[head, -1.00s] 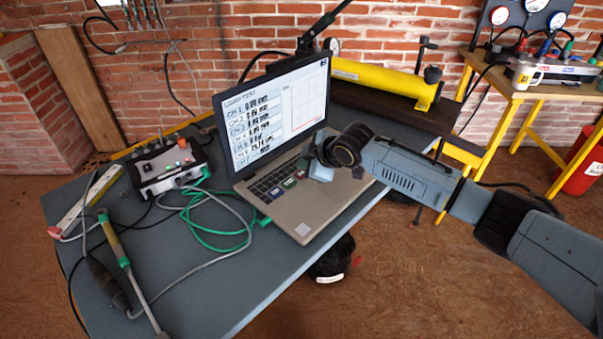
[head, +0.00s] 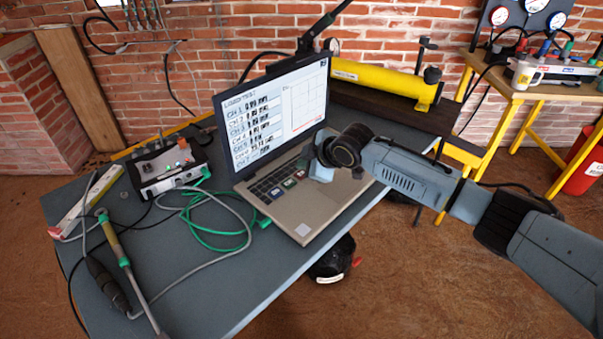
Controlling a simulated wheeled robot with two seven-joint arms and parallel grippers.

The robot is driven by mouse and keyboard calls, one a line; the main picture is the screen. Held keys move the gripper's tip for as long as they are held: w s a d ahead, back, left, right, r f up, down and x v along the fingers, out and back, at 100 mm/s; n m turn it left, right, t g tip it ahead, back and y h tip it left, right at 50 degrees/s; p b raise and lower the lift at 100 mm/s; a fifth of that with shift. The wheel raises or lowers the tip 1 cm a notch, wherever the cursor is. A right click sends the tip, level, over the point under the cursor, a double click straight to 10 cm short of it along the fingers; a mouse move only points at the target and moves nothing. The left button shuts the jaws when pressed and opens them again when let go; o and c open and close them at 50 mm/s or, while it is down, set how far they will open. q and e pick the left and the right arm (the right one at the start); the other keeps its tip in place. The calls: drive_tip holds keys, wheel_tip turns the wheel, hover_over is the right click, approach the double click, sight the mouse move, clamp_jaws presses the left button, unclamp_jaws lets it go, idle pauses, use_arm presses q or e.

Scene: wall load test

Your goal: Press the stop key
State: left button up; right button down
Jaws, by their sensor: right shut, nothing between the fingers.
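An open laptop (head: 313,215) stands on the grey table, its screen (head: 270,112) showing a load test list of channel readings and a graph. Several coloured, labelled keys (head: 288,184) lie on its dark keyboard; their labels are too small to read, so I cannot tell which one is the stop key. My right gripper (head: 319,172) is shut and empty, pointing down over the right part of the keyboard. It hides the keys behind it, and I cannot tell whether its tip touches one. My left gripper is not in view.
A control box (head: 168,172) with green and grey cables stands left of the laptop. A power strip (head: 88,200) and a tool with a yellow-green handle (head: 112,240) lie at the table's left. A yellow cylinder (head: 385,84) is behind the laptop.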

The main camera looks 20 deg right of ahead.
idle(0.7)
drive_tip(key=shift+f, duration=0.4)
drive_tip(key=shift+f, duration=0.35)
idle(0.5)
drive_tip(key=shift+r+p, duration=0.8)
drive_tip(key=shift+p, duration=0.15)
